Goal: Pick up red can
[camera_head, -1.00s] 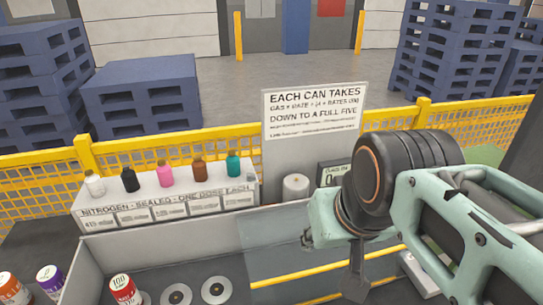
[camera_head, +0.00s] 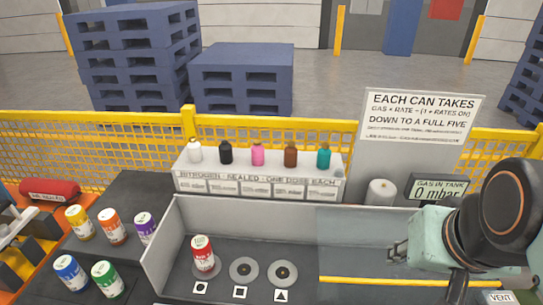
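The red can (camera_head: 203,256) stands upright on the leftmost round pad in the walled tray (camera_head: 160,245), above a circle mark. It has a white label band and a pale top. My arm comes in from the right edge. The end of my gripper (camera_head: 398,251) shows small and grey over the right part of the tray, well to the right of the red can and apart from it. Its fingers are too small and partly hidden to tell whether they are open or shut.
Two bare pads (camera_head: 244,271) lie right of the red can. Yellow (camera_head: 79,222), orange, purple, blue and green (camera_head: 107,279) cans stand left of the tray. Small bottles line a white shelf (camera_head: 260,175) behind. A clear panel (camera_head: 365,235) covers the tray's right part.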

